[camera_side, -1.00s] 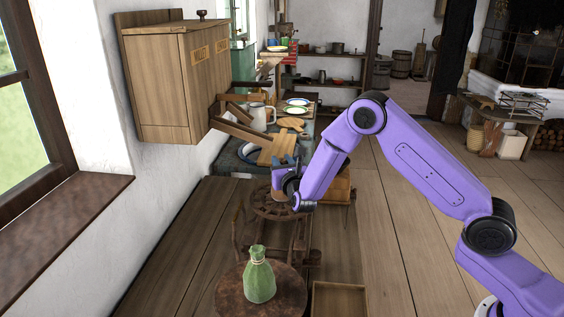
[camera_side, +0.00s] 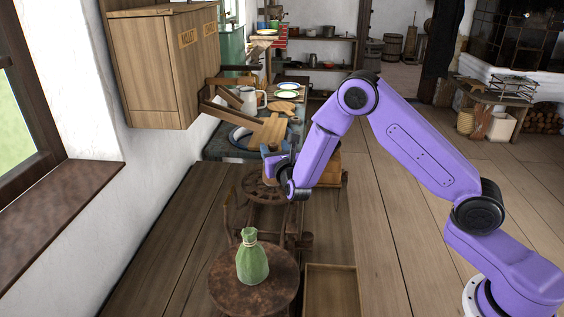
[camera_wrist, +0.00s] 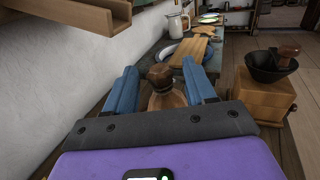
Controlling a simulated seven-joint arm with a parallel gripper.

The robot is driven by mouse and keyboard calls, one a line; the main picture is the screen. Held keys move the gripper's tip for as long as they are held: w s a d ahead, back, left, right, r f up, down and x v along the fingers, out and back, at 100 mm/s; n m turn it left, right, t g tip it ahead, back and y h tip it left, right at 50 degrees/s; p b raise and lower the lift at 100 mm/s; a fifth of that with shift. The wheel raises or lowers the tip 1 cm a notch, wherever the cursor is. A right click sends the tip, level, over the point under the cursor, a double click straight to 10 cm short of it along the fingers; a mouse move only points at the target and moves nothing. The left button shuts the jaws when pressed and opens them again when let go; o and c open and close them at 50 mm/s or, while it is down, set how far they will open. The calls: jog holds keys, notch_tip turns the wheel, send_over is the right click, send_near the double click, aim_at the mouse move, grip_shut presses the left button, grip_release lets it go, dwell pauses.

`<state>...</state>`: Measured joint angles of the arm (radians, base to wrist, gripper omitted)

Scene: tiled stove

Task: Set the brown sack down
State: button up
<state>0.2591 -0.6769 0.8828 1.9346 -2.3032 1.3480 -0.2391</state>
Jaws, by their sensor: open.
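My gripper (camera_wrist: 160,75) is open, with one blue finger on each side of the brown sack (camera_wrist: 164,90) in the wrist view. The sack is upright, with a dark, tied-off top. Its lower part is hidden behind the gripper body, so I cannot tell what it rests on or whether the fingers touch it. In the side view my gripper (camera_side: 273,158) is at the near end of the dark counter, above a spoked wheel.
A green sack (camera_side: 252,260) stands on a round table (camera_side: 225,285) nearer the side camera. A coffee grinder (camera_wrist: 270,98) stands right of my gripper. A wooden board (camera_wrist: 190,50) lies ahead on the counter. A wall cabinet (camera_side: 155,70) and shelf hang at left.

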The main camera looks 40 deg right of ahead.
jog(key=v, duration=1)
jog(key=s+d+r+m+g+h, duration=0.2)
jog(key=s+d+m+g, duration=0.25)
jog(key=s+m, duration=0.2)
jog(key=s+d+r+m+g+h, duration=0.1)
jog(key=s+d+r+m+g, duration=0.1)
jog(key=s+d+m+g, duration=0.45)
jog(key=s+a+m+g+y, duration=0.2)
jog(key=s+a+m+y, duration=0.1)
jog(key=s, duration=0.9)
jog(key=s+a+m+g+y, duration=0.3)
jog(key=s+a+y, duration=0.3)
jog(key=s, duration=0.7)
jog(key=shift+f+y, duration=0.35)
jog(key=shift+y, duration=0.25)
jog(key=shift+w+a, duration=0.1)
